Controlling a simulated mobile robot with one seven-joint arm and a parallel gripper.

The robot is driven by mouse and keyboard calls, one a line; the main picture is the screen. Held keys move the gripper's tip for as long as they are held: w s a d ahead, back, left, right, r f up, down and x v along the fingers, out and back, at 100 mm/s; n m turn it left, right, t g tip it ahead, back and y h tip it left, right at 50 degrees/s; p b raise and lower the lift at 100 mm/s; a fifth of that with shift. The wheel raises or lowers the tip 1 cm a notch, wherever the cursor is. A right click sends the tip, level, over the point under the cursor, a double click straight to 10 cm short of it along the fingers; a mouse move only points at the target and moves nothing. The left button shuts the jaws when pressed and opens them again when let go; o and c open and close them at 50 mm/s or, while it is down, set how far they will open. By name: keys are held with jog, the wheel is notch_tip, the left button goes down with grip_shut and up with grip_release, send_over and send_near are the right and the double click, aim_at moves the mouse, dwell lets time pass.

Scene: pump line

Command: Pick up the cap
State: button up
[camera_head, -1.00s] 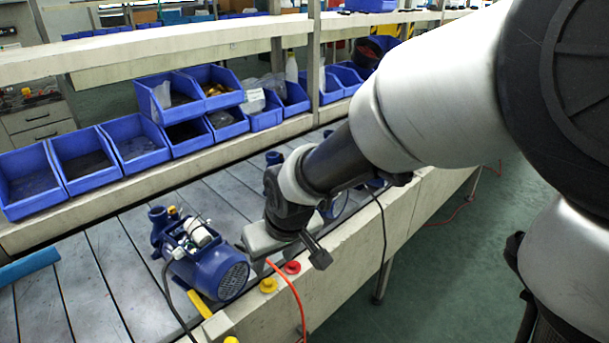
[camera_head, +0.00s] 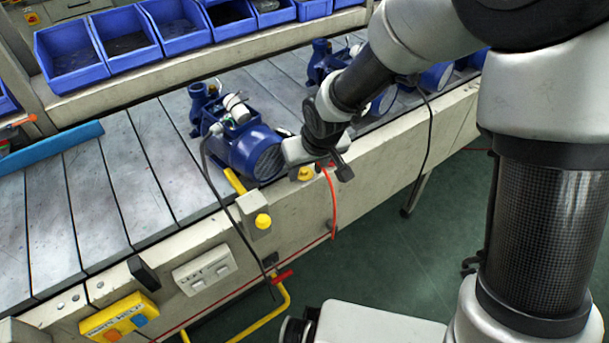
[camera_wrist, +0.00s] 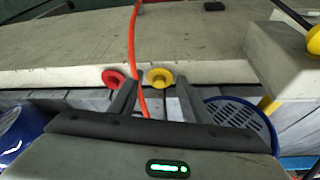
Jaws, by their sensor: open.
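Two small round caps sit on the edge of the conveyor's pale side ledge: a yellow cap (camera_wrist: 160,77) and a red cap (camera_wrist: 115,79). The yellow cap (camera_head: 306,174) also shows in the head view, just below my gripper; the red one is mostly hidden there. My gripper (camera_wrist: 157,88) is open and empty. In the wrist view the yellow cap appears between its fingertips, and the red cap lies just outside the left finger. I cannot tell the remaining distance to the caps.
An orange cable (camera_wrist: 133,40) runs past the caps, between my fingers in the wrist view. A blue pump (camera_head: 245,145) stands on the conveyor close beside my gripper. A box with a yellow button (camera_head: 263,221) juts from the ledge. Blue bins (camera_head: 125,40) line the back.

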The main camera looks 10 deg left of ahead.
jog(key=c, duration=0.8)
